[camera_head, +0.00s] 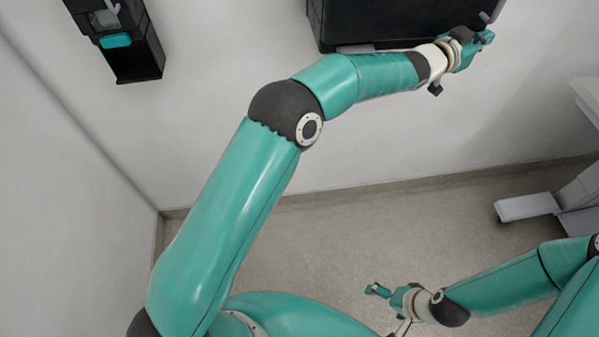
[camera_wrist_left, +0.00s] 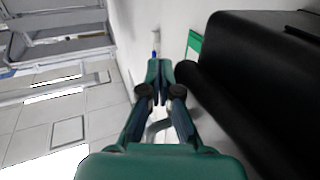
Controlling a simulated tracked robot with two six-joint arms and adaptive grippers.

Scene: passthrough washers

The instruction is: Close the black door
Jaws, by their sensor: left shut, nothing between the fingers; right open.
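A large black unit (camera_head: 385,20) is on the wall at the top of the head view, cut off by the upper edge. I cannot tell which part of it is the door or how far the door is open. In the left wrist view its black rounded body (camera_wrist_left: 265,65) fills the right side. My left gripper (camera_head: 488,38) is shut and empty at the right end of the black unit; its fingers (camera_wrist_left: 160,75) point along the unit's side, apparently apart from it. My right gripper (camera_head: 374,290) is open and empty, low over the floor, far from the unit.
A black wall dispenser (camera_head: 132,55) with a teal tab hangs at upper left. A pale wall (camera_head: 400,130) lies below the black unit. Grey-white furniture (camera_head: 530,206) stands at the right edge. The floor (camera_head: 370,235) in the middle is clear.

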